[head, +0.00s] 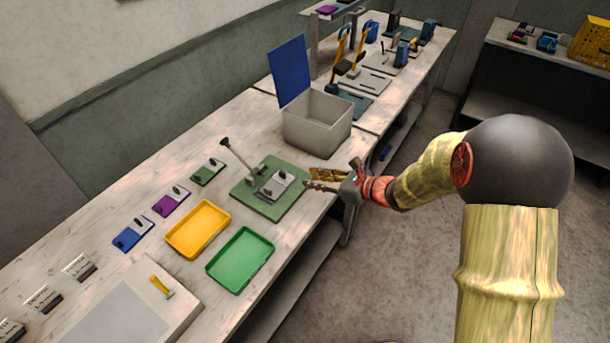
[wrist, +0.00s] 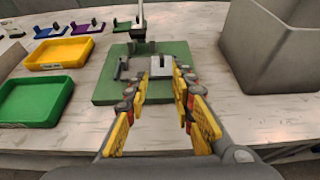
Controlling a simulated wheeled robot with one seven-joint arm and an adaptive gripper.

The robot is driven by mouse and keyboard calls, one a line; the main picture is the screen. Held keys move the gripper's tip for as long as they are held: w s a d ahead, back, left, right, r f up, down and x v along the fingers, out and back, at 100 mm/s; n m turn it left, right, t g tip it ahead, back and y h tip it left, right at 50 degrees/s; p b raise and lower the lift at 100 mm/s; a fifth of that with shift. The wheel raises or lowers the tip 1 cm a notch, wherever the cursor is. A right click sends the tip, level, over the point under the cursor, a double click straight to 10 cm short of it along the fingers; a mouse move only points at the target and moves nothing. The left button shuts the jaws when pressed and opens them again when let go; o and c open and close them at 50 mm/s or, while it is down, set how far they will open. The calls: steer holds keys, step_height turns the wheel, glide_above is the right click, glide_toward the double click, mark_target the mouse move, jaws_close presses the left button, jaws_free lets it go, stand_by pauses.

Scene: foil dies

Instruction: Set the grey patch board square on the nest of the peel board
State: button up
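The peel board (head: 287,206) is a green plate on the bench with an upright dark-knobbed lever at its back; it also shows in the wrist view (wrist: 110,93). A light grey piece with a dark grip, seemingly the grey patch board (head: 280,191), is over the middle of the green plate. In the wrist view it is the pale block (wrist: 160,66) just ahead, between the fingertips. My gripper (head: 309,179) is open at the plate's right edge. Its fingers (wrist: 160,88) are spread apart. I cannot tell whether they touch the piece, and the nest is not clearly visible.
A grey bin (head: 318,125) with a raised blue panel stands behind the peel board. Yellow (head: 197,230) and green (head: 240,260) trays lie nearer. Green (head: 207,172), purple (head: 171,200) and blue (head: 133,234) gripped boards line the bench's back. Bare bench surrounds the peel board's front.

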steer(key=s+a+r+n+g+h, duration=0.1)
steer(key=s+r+n+g+h, duration=0.15)
steer(key=s+r+n, duration=0.5)
steer(key=s+a+r+n+g+h, duration=0.1)
steer(key=s+r+n+g, duration=0.25)
steer(key=s+n, duration=0.65)
steer(key=s+d+r+n+t+h, duration=0.1)
steer(key=s+d+r+n+h, duration=0.2)
steer(key=s+d, duration=0.3)
steer(key=s+d+r+n+t+h, duration=0.2)
steer(key=s+d+r+n+h, duration=0.1)
steer(key=s+d, duration=0.4)
steer(key=shift+s+d+r+n+h, duration=0.2)
steer(key=shift+s+n+h, duration=0.4)
steer(key=shift+n, duration=0.45)
